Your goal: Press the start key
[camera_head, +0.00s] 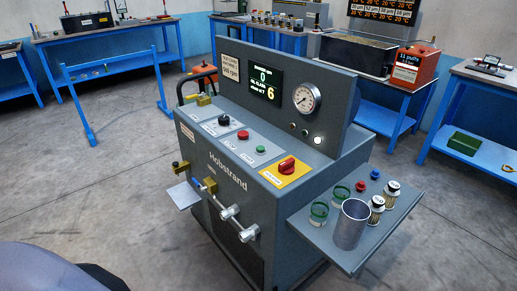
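The grey test machine (190,135) marked Hobstrand stands in the middle. On its sloping top is a row of controls on light plates: a black knob (224,120), a red button (243,135) and a small green button (261,149). The small labels are too blurred to read, so I cannot confirm which one is the start key. Nothing covers these controls. Neither of my grippers is in view.
A display (266,83) shows 0 and 6 beside a round gauge (306,97). The side shelf (400,213) holds a metal cup (351,226), green-rimmed jars (319,213) and small fittings. Valve handles (238,222) stick out in front. The floor at left is open.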

